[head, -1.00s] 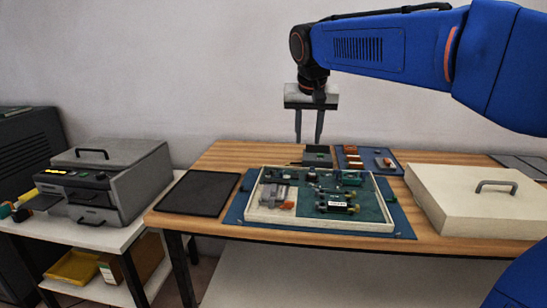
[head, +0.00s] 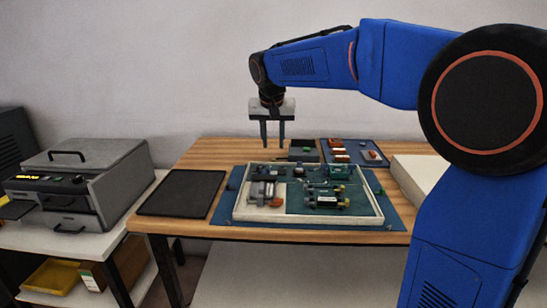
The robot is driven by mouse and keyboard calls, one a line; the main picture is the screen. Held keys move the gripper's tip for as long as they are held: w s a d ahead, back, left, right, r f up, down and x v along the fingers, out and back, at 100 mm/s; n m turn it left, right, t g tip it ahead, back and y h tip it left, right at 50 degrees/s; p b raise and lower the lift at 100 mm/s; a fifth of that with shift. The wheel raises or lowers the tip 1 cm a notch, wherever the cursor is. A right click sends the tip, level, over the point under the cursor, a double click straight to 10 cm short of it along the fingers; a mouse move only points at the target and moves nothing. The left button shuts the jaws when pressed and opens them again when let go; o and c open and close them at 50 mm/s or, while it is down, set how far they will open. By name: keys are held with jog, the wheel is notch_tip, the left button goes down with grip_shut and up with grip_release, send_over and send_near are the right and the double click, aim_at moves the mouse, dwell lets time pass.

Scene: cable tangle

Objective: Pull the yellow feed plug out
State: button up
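A shallow cream tray (head: 308,221) holds a green circuit board (head: 296,205) with small parts. A dark part with a white label (head: 327,200) lies on the board, with small yellowish ends at its right side. These are too small to tell whether one is the yellow feed plug, and no cable can be made out clearly. My gripper (head: 272,146) points down with its two fingers apart and nothing between them. It hangs above the back of the table, behind the tray in the picture.
The tray lies on a blue mat (head: 395,218). A black pad (head: 181,193) is to the left, a dark box (head: 303,150) and a blue parts board (head: 355,152) behind. A grey machine (head: 85,185) stands further left. My arm partly hides a cream lid (head: 412,172).

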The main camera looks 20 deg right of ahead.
aim_at(274, 159)
jog(key=x, duration=0.8)
jog(key=shift+c, duration=0.3)
